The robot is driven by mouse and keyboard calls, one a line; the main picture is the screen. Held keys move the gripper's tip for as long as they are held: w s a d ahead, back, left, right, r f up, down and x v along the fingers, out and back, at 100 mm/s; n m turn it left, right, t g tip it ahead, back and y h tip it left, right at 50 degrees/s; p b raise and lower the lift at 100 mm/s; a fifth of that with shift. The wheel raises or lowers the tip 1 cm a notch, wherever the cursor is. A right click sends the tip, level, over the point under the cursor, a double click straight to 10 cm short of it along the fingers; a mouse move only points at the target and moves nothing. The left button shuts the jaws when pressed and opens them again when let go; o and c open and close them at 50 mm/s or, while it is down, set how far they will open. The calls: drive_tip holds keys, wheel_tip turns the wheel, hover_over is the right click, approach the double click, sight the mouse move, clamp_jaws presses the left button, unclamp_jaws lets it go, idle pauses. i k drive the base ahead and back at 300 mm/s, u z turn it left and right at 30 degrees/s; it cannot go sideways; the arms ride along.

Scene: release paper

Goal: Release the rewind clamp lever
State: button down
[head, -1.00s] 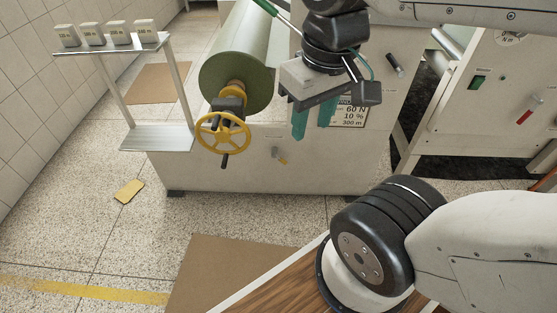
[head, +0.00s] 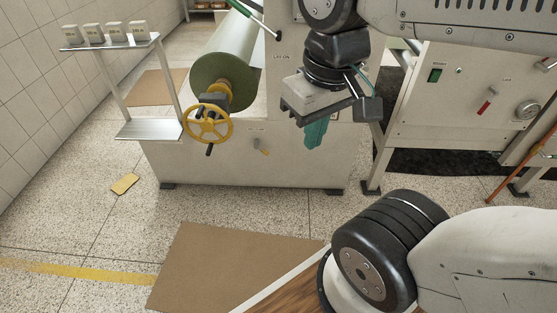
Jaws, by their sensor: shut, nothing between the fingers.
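My gripper (head: 316,133) has teal fingers that point down and sit together, shut and empty. It hangs in front of the pale machine cabinet, apart from any lever as far as I can see. A small lever with a yellow grip (head: 264,150) is on the cabinet front, left of my gripper, tilted down to the right under a small label. A red-gripped lever (head: 487,103) is on the right-hand machine panel. A green-handled lever (head: 241,8) is at the top, near a "LAY-ON" label. I cannot tell for certain which one is the rewind clamp lever.
A green roll (head: 222,80) with a yellow handwheel (head: 207,124) juts out at left. A metal stand (head: 150,129) holds small blocks on its top shelf. A brown mat (head: 225,265) and a yellow pad (head: 125,184) lie on the floor.

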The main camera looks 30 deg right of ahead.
sight(256, 144)
drive_tip(key=z, duration=0.5)
drive_tip(key=i, duration=1)
drive_tip(key=u, duration=0.4)
